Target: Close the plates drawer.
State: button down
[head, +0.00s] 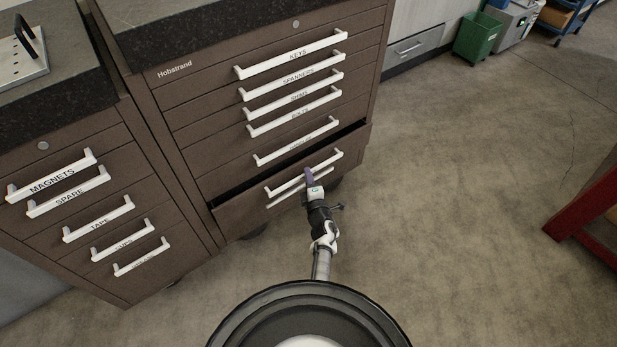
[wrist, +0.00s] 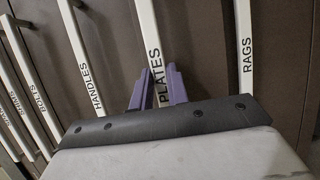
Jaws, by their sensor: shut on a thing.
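The plates drawer (head: 353,147) is low in the brown Hobstrand cabinet and stands partly open, with a dark gap along its top edge. Its white handle (head: 329,162) also shows in the wrist view, with the word PLATES on it (wrist: 148,35). My gripper (head: 309,177) reaches the handle from the front. In the wrist view its purple fingers (wrist: 155,88) sit on both sides of the bar, shut on it. The drawer's inside is mostly hidden.
The handles drawer (head: 297,142) above and the rags handle (wrist: 244,40) lie close beside the held bar. A second cabinet (head: 90,190) with several drawers stands at left. The floor (head: 470,200) to the right is clear up to a red frame (head: 590,205).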

jog(key=shift+w, duration=0.1)
jog(key=w+a+b, duration=0.2)
jog(key=w, duration=0.1)
jog(key=shift+w+a+f+b, duration=0.15)
jog(key=shift+a+b, duration=0.05)
jog(key=shift+b, duration=0.15)
jog(key=shift+r, duration=0.25)
jog(key=c, duration=1.4)
grip_release()
jog(key=shift+w+a+f, duration=0.1)
jog(key=shift+a, duration=0.05)
jog(key=shift+o, duration=0.2)
